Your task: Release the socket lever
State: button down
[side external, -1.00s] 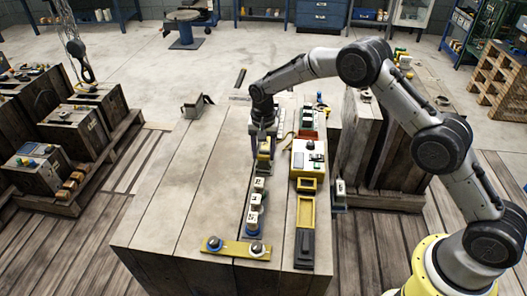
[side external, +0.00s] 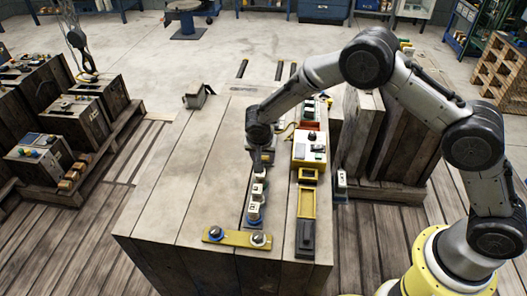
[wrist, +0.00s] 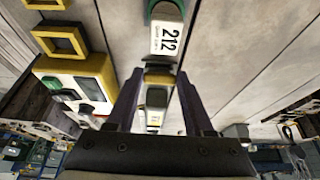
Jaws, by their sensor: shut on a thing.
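My gripper (side external: 261,163) is low over the far end of a row of white-labelled blocks (side external: 254,211) on the wooden bench top. In the wrist view its two fingers (wrist: 160,76) stand on either side of a small dark-green piece (wrist: 157,97) with white and yellow parts around it, and are shut on it. I cannot tell for sure that this piece is the socket lever. A block labelled 212 (wrist: 167,38) is just ahead of the fingertips. In the side view my wrist hides the held piece.
A yellow-and-white control box (side external: 309,147) stands just right of the row; it also shows in the wrist view (wrist: 88,85). A yellow tray (side external: 306,204) lies in front of it. A yellow plate with two knobs (side external: 237,237) lies at the near end.

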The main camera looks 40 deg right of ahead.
jog(key=shift+s+a+f, duration=0.35)
jog(key=shift+f, duration=0.1)
jog(key=shift+s+a+f, duration=0.1)
jog(key=shift+s+f, duration=0.05)
jog(key=shift+f, duration=0.05)
jog(key=shift+c, duration=1.4)
grip_release()
jog(key=shift+r, duration=0.15)
jog(key=shift+r, duration=0.15)
jog(key=shift+r, duration=0.25)
jog(key=v, duration=1.3)
